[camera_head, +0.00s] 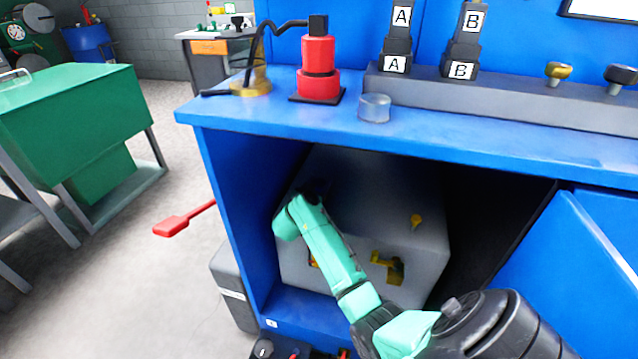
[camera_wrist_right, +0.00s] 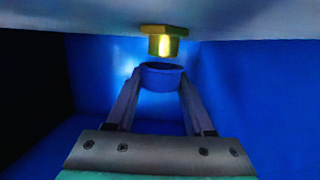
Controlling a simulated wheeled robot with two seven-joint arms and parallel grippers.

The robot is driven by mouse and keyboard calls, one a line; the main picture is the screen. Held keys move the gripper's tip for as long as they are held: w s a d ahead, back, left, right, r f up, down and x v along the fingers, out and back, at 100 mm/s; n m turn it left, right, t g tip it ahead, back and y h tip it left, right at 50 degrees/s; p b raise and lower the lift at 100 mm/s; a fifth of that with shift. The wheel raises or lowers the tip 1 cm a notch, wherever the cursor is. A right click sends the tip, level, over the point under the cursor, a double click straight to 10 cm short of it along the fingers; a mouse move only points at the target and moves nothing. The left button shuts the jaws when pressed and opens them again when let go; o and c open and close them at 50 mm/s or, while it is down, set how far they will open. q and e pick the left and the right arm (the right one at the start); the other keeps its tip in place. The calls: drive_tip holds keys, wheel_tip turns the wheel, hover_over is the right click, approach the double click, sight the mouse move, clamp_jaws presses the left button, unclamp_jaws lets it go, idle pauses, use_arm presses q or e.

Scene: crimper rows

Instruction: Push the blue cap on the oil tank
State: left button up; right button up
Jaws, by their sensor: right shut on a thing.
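The oil tank (camera_head: 360,200) is a big grey box inside the open blue cabinet, with brass fittings on its front. My right arm reaches into the cabinet, and my right gripper (camera_head: 314,188) is a small dark shape near the tank's upper left, mostly hidden. In the right wrist view my right gripper (camera_wrist_right: 160,84) is shut on the blue cap (camera_wrist_right: 162,78), held between its fingertips. A brass fitting (camera_wrist_right: 164,42) sticks out from the tank's pale surface (camera_wrist_right: 240,18). The cap appears just below it in the picture, seemingly apart. My left gripper is not in view.
Blue cabinet walls (camera_wrist_right: 250,80) stand close around the right gripper. The cabinet door (camera_head: 590,265) stands open on the right.

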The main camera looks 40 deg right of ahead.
drive_tip(key=shift+f, duration=1.35)
drive_tip(key=o, duration=1.4)
drive_tip(key=shift+c, duration=0.2)
drive_tip(key=p+v, duration=0.3)
drive_tip(key=v, duration=1.1)
drive_tip(key=shift+s+a, duration=0.2)
